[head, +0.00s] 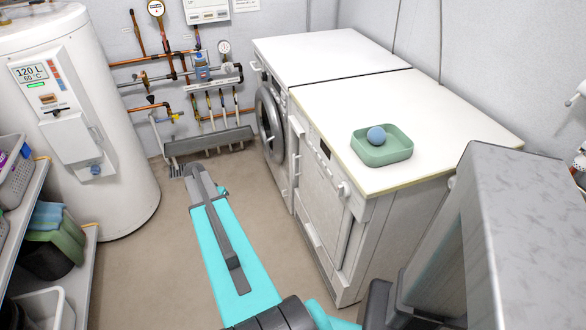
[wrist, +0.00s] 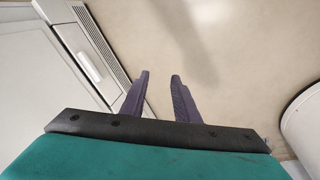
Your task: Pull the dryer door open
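Two white machines stand side by side along the right wall in the head view. The nearer one (head: 325,190) has a flat, rectangular front door, which looks closed; the farther one has a round dark door (head: 270,123), also apparently closed. I cannot tell for certain which is the dryer. My gripper (head: 194,172) is low over the floor, left of the machines and apart from both. In the wrist view my gripper (wrist: 161,78) is open and empty, with bare floor between its fingers. A white machine front with a slotted strip (wrist: 103,45) shows at the left there.
A green tray (head: 385,155) with a blue ball (head: 376,136) sits on the nearer machine. A white water heater (head: 75,120) and shelves (head: 72,265) stand at the left. Pipes and a grey trough (head: 208,143) are at the back. Floor (head: 255,205) is clear between.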

